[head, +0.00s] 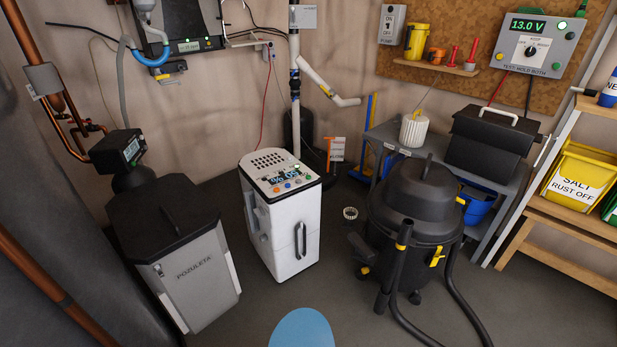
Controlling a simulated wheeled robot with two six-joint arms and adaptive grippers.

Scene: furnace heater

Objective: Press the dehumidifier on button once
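The dehumidifier looks to be the white upright unit (284,228) standing on the floor left of centre. A small green light shows near the top's right edge. The button labels are too small to read, so I cannot tell which one is the on button. A dark handle is on its front. Neither of my grippers is in view.
A grey softener-like tank marked POZULETA (185,275) stands to the left. A black shop vacuum (417,205) with hoses stands to the right. A small ring-shaped item (350,213) lies on the floor between. Floor in front of the white unit is mostly clear.

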